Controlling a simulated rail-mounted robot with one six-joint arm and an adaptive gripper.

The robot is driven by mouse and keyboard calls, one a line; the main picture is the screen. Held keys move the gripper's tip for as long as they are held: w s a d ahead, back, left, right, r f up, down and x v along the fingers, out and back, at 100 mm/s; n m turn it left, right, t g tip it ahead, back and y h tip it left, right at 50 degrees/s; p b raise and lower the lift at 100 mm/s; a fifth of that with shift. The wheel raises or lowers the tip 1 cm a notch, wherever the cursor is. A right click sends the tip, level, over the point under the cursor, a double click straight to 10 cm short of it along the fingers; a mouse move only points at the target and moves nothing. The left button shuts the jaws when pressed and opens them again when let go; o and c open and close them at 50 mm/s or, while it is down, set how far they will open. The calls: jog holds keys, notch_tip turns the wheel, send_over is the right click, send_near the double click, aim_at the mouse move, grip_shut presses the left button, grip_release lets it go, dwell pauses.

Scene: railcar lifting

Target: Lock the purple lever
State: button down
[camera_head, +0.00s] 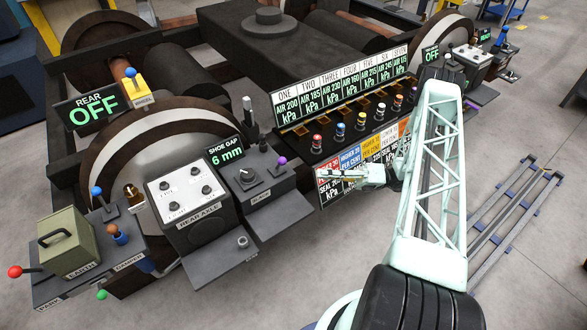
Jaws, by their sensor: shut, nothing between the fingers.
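A lever with a purple ball knob (282,160) stands at the right side of the dark panel beside the shoe gap display, left of my gripper. Its short stem shows, but its label is too small to read. My gripper (323,177) is shut and empty, reaching left in front of the coloured cards. It is to the right of the near purple lever and apart from it.
The shoe gap display (226,150) reads 6 mm; the rear display (97,105) reads OFF. A rear axle box (190,195) and a green box (66,240) stand left. Several coloured knobs line the air panel (345,95). The floor (300,265) at front centre is clear.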

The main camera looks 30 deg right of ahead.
jog(key=shift+s+d+f+m+t, duration=0.2)
jog(key=shift+f+m+t, duration=0.15)
jog(key=shift+f, duration=0.25)
jog(key=shift+s+d+f+m+t, duration=0.1)
jog(key=shift+s+f+m+t, duration=0.2)
jog(key=shift+f, duration=0.3)
jog(key=shift+w, duration=0.15)
send_near(280, 164)
jog(key=s+a+f, duration=0.1)
jog(key=s+a, duration=0.1)
jog(key=a, duration=0.1)
jog(key=shift+w+a+r+b, duration=0.15)
jog(key=shift+w+a+r, duration=0.1)
jog(key=shift+w, duration=0.4)
jog(key=shift+w+a+r+b, duration=0.15)
jog(key=shift+w+r, duration=0.1)
jog(key=shift+w, duration=0.4)
jog(key=shift+w+a+r+b, duration=0.15)
jog(key=shift+w+r, duration=0.15)
jog(key=shift+w, duration=0.35)
